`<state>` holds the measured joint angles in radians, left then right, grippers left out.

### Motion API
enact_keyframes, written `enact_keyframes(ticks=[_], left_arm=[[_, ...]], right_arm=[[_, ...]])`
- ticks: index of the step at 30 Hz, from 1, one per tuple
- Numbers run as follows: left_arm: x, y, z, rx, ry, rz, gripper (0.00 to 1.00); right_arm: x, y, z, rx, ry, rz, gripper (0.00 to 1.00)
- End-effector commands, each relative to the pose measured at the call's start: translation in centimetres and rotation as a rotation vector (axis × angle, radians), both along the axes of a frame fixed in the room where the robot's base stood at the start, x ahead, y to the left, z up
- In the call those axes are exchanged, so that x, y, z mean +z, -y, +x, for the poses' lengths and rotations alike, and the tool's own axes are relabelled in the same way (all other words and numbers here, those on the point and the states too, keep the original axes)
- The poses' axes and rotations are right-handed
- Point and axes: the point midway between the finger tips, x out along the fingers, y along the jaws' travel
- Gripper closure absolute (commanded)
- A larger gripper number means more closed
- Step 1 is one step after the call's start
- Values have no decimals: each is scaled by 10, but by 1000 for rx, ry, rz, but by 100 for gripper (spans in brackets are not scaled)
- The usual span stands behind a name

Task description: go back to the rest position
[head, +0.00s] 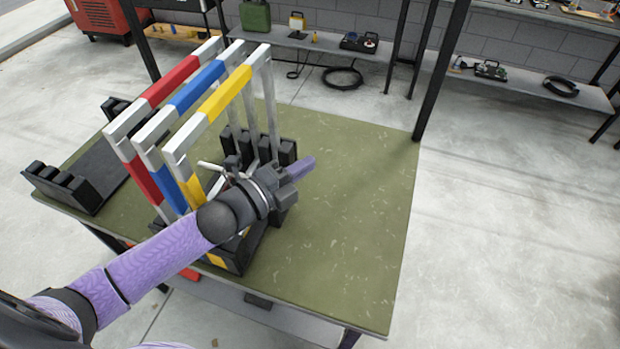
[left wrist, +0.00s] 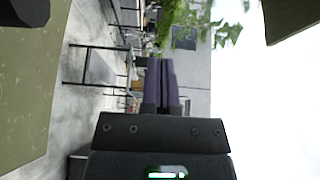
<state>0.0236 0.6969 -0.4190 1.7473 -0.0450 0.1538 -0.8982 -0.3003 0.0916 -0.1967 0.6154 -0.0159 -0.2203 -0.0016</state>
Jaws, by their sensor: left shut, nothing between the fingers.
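My left gripper (head: 301,167) reaches over the green table (head: 350,220) from the lower left in the head view. Its purple fingers are together and empty, pointing right, just right of the rack of frames. In the left wrist view the shut fingers (left wrist: 162,83) point away over the floor. Three upright frames with red (head: 168,82), blue (head: 197,88) and yellow (head: 225,95) bands stand in black holders on the table. My left forearm passes in front of the yellow frame's lower part and hides some of the holder. My right gripper is not in view.
An empty black holder (head: 85,170) lies at the table's left side. A dark post (head: 440,70) rises at the table's back right corner. Shelves (head: 400,60) with tools stand behind. The table's right half is clear.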

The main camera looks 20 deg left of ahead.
Motion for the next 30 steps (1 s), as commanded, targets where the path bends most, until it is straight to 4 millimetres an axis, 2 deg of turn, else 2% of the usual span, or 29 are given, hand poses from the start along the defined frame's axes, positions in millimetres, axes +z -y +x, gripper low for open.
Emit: enact_keyframes(ticks=[1,6,20,23,25,30], left_arm=[[9,0,0,-1,3,2,100],[19,0,0,0,1,1,100],[17,1,0,5,-9,-6,100],[4,7,-8,87,-148,-105,100],[-15,10,-21,212,-342,-237,100],[-55,7,-72,541,-768,-529,100]], right_arm=[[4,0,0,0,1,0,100],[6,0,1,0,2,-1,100],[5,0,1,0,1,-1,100],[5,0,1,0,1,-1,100],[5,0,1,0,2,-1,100],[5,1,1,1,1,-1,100]])
